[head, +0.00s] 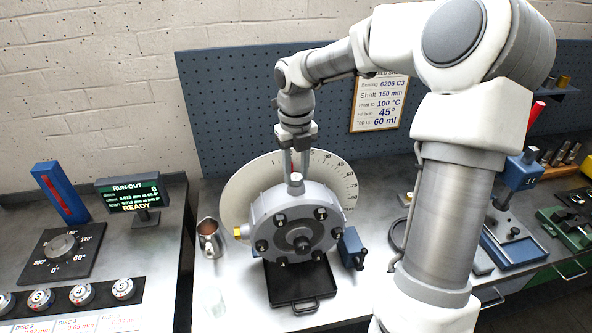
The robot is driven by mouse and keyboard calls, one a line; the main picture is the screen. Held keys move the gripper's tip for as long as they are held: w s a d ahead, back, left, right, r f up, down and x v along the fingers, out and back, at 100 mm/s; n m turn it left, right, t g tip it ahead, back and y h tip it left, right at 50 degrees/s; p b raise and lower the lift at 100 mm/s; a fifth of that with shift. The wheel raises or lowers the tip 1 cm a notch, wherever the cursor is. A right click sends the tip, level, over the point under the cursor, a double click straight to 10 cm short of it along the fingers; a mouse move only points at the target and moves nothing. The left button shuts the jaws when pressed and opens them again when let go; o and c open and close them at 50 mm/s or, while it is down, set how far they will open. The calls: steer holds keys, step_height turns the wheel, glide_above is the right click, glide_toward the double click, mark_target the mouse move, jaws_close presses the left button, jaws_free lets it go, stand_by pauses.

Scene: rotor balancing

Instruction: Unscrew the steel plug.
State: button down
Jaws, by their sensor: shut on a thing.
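The steel plug (296,178) is a small light metal piece at the top of the round grey housing (265,212). It stands upright at the housing's top edge. My gripper (296,173) points straight down over it, with its two fingers shut on the plug. The fingers hide part of the plug. I cannot tell how far its thread sits in the housing. A yellow plug (240,232) sticks out of the housing's left side.
A black tray (300,303) lies below the housing. A white angle dial (240,190) rises behind the housing. A blue block (351,246) is close at its right.

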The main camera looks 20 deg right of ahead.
steer(key=shift+r, duration=0.3)
steer(key=shift+r, duration=3.25)
